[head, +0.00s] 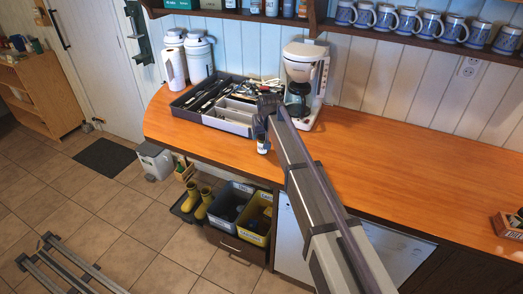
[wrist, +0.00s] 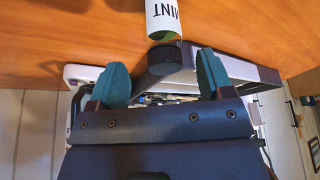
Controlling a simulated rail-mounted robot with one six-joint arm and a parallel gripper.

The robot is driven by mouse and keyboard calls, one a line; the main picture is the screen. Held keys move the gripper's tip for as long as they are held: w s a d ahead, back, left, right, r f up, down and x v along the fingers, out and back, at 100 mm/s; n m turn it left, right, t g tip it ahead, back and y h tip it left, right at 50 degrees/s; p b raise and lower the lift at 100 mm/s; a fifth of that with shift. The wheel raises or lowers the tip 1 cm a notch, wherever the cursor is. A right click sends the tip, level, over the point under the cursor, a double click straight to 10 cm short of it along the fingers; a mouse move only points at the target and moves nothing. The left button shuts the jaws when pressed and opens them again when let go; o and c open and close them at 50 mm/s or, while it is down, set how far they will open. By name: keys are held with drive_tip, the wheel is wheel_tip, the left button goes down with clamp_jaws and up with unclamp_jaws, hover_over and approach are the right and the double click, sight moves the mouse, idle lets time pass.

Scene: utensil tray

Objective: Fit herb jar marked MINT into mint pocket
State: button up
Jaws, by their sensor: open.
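The herb jar (wrist: 163,18) has a white label reading MINT, upside down in the wrist view, and a dark lid. In the head view the jar (head: 263,146) is at the counter's front edge, just below my gripper (head: 265,118). My gripper's two teal fingers (wrist: 160,72) are apart in the wrist view. The jar lies in line with the gap between them, and the frames do not show contact. The grey utensil tray (head: 226,125) sits behind and left of the gripper. Its pale front compartments show, but I cannot tell which is the mint pocket.
A white coffee maker (head: 302,75) stands right of the tray, close to my arm. Two white canisters (head: 199,57) and a paper roll (head: 174,67) stand behind the tray. Mugs (head: 431,24) line a shelf above.

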sight(262, 140)
drive_tip(key=b+x, duration=0.5)
drive_tip(key=shift+a+f, duration=0.2)
drive_tip(key=shift+a, duration=0.05)
drive_tip(key=shift+s+r, duration=0.1)
drive_tip(key=shift+r, duration=0.2)
drive_tip(key=shift+c, duration=0.4)
drive_tip(key=c, duration=1)
